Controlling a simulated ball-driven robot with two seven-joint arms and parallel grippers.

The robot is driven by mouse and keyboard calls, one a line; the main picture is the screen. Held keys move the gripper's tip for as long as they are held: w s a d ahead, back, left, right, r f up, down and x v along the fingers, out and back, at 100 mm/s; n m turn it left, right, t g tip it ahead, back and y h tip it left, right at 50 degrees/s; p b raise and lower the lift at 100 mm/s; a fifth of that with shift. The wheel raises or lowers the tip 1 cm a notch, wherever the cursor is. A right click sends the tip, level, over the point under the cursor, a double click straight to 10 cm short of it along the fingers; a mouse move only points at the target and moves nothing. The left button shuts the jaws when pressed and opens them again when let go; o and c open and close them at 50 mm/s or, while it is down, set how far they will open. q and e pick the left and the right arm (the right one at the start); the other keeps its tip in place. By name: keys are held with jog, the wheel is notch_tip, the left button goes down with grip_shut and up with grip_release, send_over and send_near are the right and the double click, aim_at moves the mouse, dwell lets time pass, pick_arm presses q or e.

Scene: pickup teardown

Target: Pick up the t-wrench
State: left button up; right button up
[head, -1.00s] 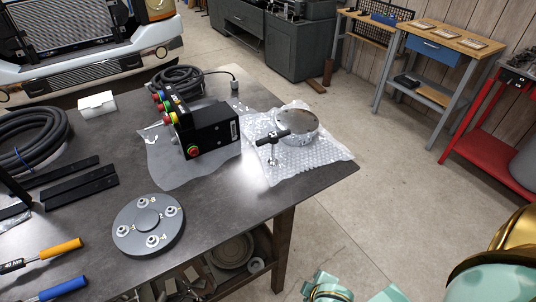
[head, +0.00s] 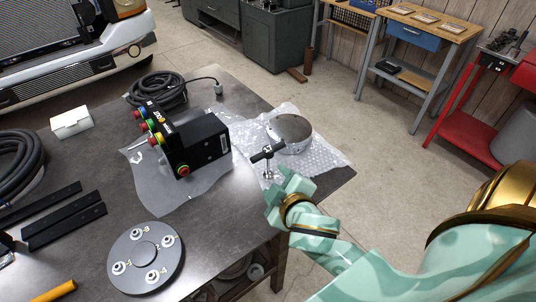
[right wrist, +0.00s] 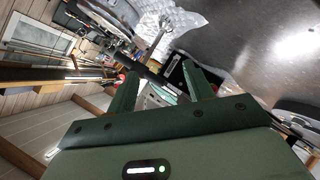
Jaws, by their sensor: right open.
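The t-wrench (head: 267,152) has a black crossbar and a thin metal stem. In the head view it stands at the near left edge of the bubble wrap, close to the table edge. In the right wrist view its dark crossbar (right wrist: 142,68) shows beyond and between the fingertips, with the stem running up the picture. My right gripper (head: 287,187) is open, just in front of and below the wrench in the head view. It also shows in the right wrist view (right wrist: 157,73), with nothing clearly held. My left gripper is not in view.
Bubble wrap (head: 318,159) with a round metal part (head: 290,130) lies behind the wrench. A black control box (head: 190,142) with coloured buttons stands left on a plastic sheet. A grey disc (head: 145,257) lies nearer. The table's right edge (head: 335,187) is close.

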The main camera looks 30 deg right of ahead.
jog(key=w+a+r+n+t+y, duration=0.2)
jog(key=w+a+r+t+y, duration=0.2)
jog(key=a+r, duration=0.3)
jog(key=w+a+r+n+t+y, duration=0.2)
jog(key=w+a+r+t+y, duration=0.25)
jog(key=r, duration=0.45)
jog(key=s+a+r+n+g+y, duration=0.3)
jog(key=a+r+n+g+y, duration=0.4)
jog(key=a+n+y, duration=0.5)
jog(key=m+g+h, duration=0.1)
jog(key=g+h, duration=1.3)
jog(key=h, duration=0.4)
send_near(269, 148)
jog(key=shift+y, duration=0.25)
jog(key=f, duration=0.4)
jog(key=f+b, duration=0.1)
jog(key=f, duration=0.1)
jog(key=shift+d+f, duration=0.1)
jog(key=shift+d, duration=0.2)
notch_tip(269, 148, down, 6)
jog(key=shift+s+a+f+b, duration=0.1)
jog(key=shift+s+a+b, duration=0.1)
jog(key=shift+b, duration=0.25)
